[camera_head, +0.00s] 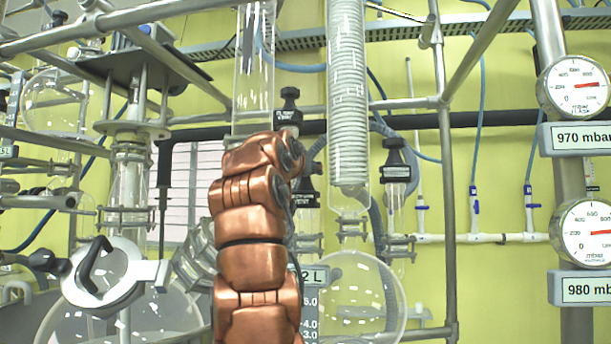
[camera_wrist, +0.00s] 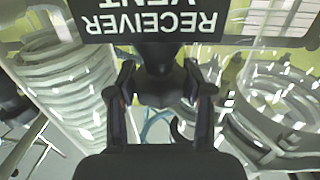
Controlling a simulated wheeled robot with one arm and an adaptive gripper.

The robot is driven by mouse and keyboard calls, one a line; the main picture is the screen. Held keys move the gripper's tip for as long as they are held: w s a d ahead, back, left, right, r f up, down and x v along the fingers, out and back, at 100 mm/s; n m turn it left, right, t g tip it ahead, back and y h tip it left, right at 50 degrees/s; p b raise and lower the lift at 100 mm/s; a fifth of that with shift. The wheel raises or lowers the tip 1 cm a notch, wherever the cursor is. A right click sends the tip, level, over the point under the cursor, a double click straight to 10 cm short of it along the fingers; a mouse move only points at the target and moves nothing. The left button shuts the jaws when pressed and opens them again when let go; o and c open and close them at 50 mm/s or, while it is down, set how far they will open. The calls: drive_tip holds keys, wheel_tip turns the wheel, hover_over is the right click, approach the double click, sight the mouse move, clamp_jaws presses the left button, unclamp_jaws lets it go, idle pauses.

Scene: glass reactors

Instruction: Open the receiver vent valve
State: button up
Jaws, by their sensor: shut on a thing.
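In the wrist view a black label (camera_wrist: 150,20) reads RECEIVER VENT, upside down. Below it is the dark lobed knob (camera_wrist: 165,90) of the receiver vent valve. My gripper (camera_wrist: 163,94) has one finger on each side of this knob and is shut on it. In the head view my copper-coloured arm stands in the middle and hides my gripper. A black valve knob (camera_head: 308,168) with a dark label shows partly, just right of the arm's upper end. I cannot read its label there.
Another black-knobbed valve (camera_head: 290,100) stands above the arm, and one more (camera_head: 395,155) to its right. A glass coil condenser (camera_head: 348,100) and a round flask (camera_head: 352,298) are close to the arm's right. Metal rods cross the frame. Two gauges (camera_head: 576,86) (camera_head: 588,233) hang at right.

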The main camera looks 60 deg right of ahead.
drive_tip(key=shift+a+n+t+y, duration=0.1)
drive_tip(key=shift+n+t+y, duration=0.55)
drive_tip(key=shift+t, duration=0.65)
drive_tip(key=shift+n+t+y+p, duration=0.35)
drive_tip(key=shift+n+t+p, duration=0.15)
drive_tip(key=shift+n+t, duration=0.3)
drive_tip(key=shift+r+n+t+y+p, duration=0.2)
drive_tip(key=shift+n+t+y+p, duration=0.15)
drive_tip(key=shift+t+p, duration=0.25)
drive_tip(key=n+t+y+p, duration=0.2)
drive_tip(key=t+p, duration=0.1)
drive_tip(key=p, duration=0.2)
drive_tip(key=shift+n+y+p, duration=0.3)
drive_tip(key=shift+y+p, duration=0.05)
drive_tip(key=shift+f, duration=0.15)
drive_tip(key=shift+f, duration=0.1)
drive_tip(key=o, duration=0.9)
drive_tip(key=shift+o, duration=0.2)
